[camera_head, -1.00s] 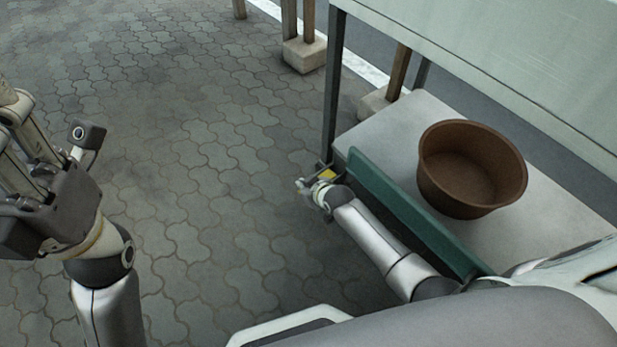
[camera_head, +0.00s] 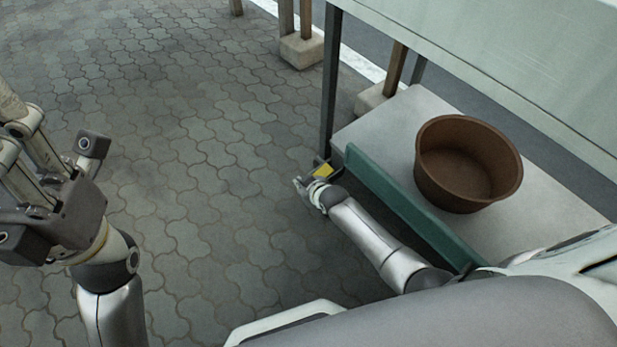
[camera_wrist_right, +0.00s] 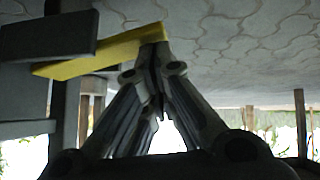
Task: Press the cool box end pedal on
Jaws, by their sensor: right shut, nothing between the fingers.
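The yellow pedal (camera_head: 322,170) sits low by the near leg of the metal stand. In the right wrist view, which looks upside down, it is a yellow bar (camera_wrist_right: 85,58) beside dark metal parts. My right gripper (camera_head: 301,184) is shut and empty, just in front of the pedal in the head view. In the wrist view its closed fingertips (camera_wrist_right: 154,48) overlap the bar's right end; whether they touch it I cannot tell. My left gripper (camera_head: 55,200) is raised at the left edge, partly cut off, far from the pedal.
A brown tub (camera_head: 468,163) stands on a pale shelf (camera_head: 400,120) with a green front board (camera_head: 400,205). A dark leg (camera_head: 331,85) rises behind the pedal. Wooden posts on concrete blocks (camera_head: 301,50) stand farther back. The paved floor (camera_head: 200,150) at left is open.

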